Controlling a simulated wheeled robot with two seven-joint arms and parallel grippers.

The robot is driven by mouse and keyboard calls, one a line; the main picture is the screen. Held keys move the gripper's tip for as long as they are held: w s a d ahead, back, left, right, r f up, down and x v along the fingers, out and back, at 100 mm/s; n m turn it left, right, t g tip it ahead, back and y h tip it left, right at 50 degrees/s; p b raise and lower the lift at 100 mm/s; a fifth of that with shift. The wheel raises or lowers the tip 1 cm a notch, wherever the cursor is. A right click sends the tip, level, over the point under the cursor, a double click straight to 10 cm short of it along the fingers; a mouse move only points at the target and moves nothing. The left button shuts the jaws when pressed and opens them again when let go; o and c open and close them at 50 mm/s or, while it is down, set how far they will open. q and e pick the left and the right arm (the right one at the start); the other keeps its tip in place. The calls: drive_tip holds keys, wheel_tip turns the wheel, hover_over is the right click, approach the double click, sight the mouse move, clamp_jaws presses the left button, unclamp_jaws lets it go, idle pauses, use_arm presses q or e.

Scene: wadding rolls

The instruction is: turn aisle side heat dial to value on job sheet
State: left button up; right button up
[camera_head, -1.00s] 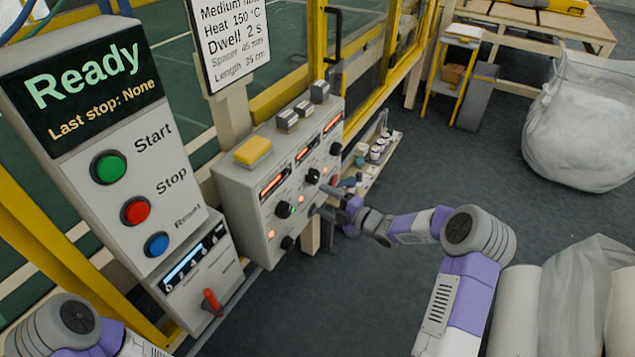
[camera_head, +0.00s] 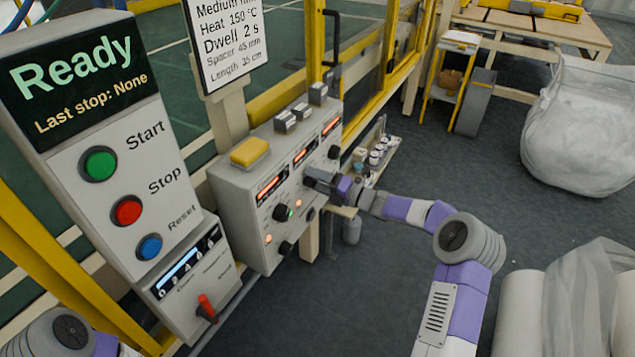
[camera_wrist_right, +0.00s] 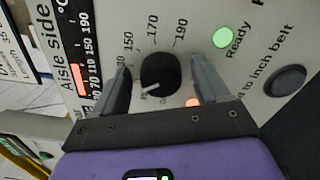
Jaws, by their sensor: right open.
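The aisle side heat dial (camera_wrist_right: 161,72) is a round black knob with a white pointer line aimed to the lower left, away from the numbers 150, 170 and 190 above it. My right gripper (camera_wrist_right: 160,64) is open, with one finger on each side of the knob; I cannot tell if they touch it. In the head view my right gripper (camera_head: 313,181) is at the control panel (camera_head: 234,205) and hides this dial. The job sheet (camera_head: 232,42) reads Heat 150 °C and Dwell 2 s. My left gripper is out of view.
Other black dials (camera_head: 280,212) sit close by on the panel. A green Ready lamp (camera_wrist_right: 223,37) and a dark button (camera_wrist_right: 287,78) lie right of the knob. The Start/Stop box (camera_head: 105,150) stands left. A small shelf (camera_head: 378,155) with jars is beyond the panel.

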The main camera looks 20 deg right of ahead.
drive_tip(key=c, duration=1)
drive_tip(key=shift+c, duration=0.2)
drive_tip(key=shift+m, duration=0.3)
drive_tip(key=m+p, duration=0.2)
drive_tip(key=m, duration=0.4)
drive_tip(key=shift+p, duration=0.3)
drive_tip(key=m+p, duration=0.1)
drive_tip(key=m, duration=0.2)
drive_tip(key=shift+a+f+m, duration=0.1)
drive_tip(key=shift+m, duration=0.3)
drive_tip(key=shift+f+m+p, duration=0.1)
drive_tip(key=shift+m+p, duration=0.65)
drive_tip(key=shift+m, duration=0.85)
